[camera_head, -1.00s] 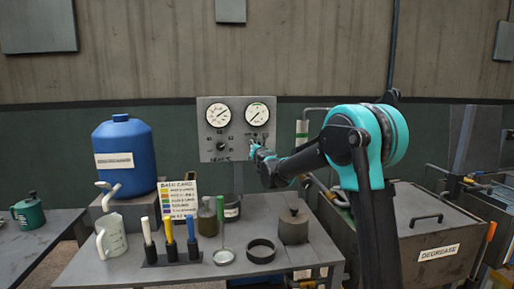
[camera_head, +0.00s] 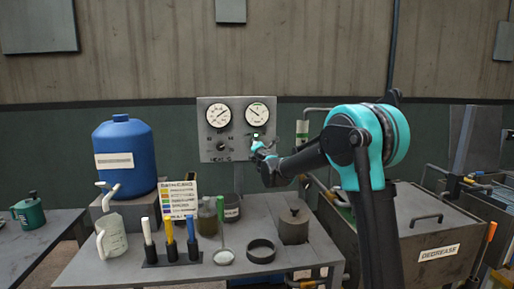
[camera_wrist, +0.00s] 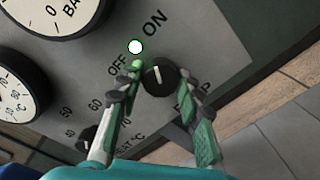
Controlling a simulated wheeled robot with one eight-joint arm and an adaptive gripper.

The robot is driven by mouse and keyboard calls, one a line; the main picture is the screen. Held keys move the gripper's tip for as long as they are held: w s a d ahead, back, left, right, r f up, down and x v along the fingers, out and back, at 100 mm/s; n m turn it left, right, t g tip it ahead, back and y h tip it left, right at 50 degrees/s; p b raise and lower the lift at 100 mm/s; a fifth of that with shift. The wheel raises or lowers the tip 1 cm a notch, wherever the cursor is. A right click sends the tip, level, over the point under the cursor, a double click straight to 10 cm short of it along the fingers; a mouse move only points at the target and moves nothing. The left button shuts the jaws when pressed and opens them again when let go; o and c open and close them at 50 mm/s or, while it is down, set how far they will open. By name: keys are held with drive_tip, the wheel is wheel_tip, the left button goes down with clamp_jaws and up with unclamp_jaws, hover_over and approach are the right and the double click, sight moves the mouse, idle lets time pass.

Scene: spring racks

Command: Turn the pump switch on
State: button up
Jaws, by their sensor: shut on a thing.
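The pump switch is a black round knob (camera_wrist: 158,80) with a white mark, on the grey panel (camera_head: 204,155). In the wrist view the mark points up and slightly left, more toward the ON label (camera_wrist: 155,22) than the OFF label (camera_wrist: 117,65). A small lamp (camera_wrist: 135,47) between the labels glows white with a green rim. My gripper (camera_wrist: 160,72) has its fingers on both sides of the knob and is shut on it. In the head view my gripper (camera_head: 259,148) is at the panel's right side and hides the knob.
Two gauges, left (camera_head: 218,115) and right (camera_head: 257,114), sit above on the panel. A heat knob (camera_wrist: 86,138) is near my left finger.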

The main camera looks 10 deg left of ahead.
idle(0.4)
drive_tip(key=o, duration=1.2)
drive_tip(key=shift+c, duration=0.2)
drive_tip(key=v, duration=1.2)
